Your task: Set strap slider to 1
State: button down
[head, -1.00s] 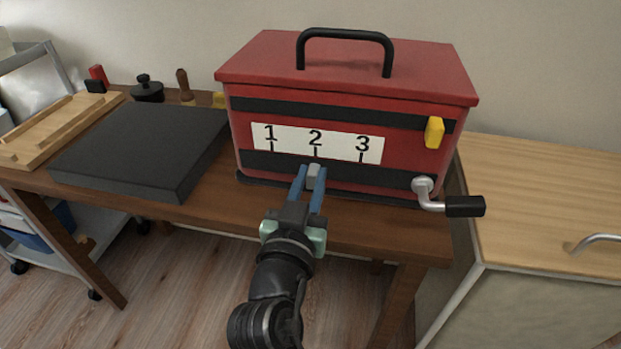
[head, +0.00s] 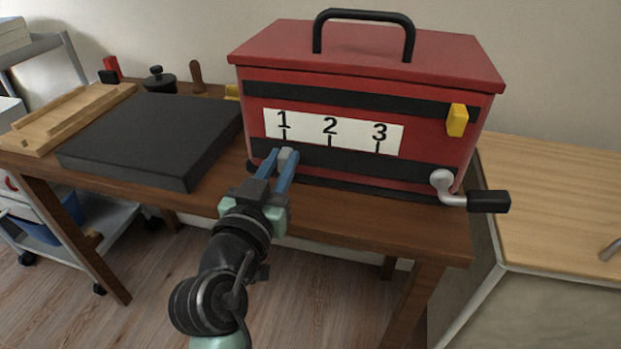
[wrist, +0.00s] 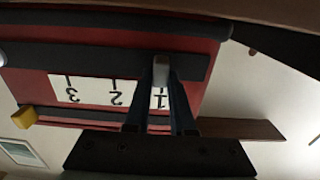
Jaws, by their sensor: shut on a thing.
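The red box (head: 445,135) stands on the brown table. Its white label (head: 354,141) shows 1, 2 and 3 from left to right, each with a tick below. The grey strap slider (head: 287,158) sits on the lower black strap (head: 350,163), under the 1 mark. My gripper (head: 285,163) reaches up from below with its blue fingers shut on the slider. In the wrist view the slider (wrist: 161,70) is between the fingertips, level with the 1 on the upside-down label (wrist: 95,91).
A crank with a black handle (head: 488,201) sticks out at the box's lower right. A yellow latch (head: 457,120) is on its front. A black slab (head: 150,135) lies left of the box. A wooden cabinet (head: 560,195) stands at right.

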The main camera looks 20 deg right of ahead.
jog(key=shift+w+a, duration=0.3)
jog(key=shift+a, duration=0.2)
jog(key=c, duration=0.8)
grip_release()
jog(key=shift+o, duration=0.2)
jog(key=shift+s, duration=0.1)
jog(key=p+v, duration=0.2)
jog(key=v, duration=1)
jog(key=shift+s+a, duration=0.25)
jog(key=shift+s, duration=0.05)
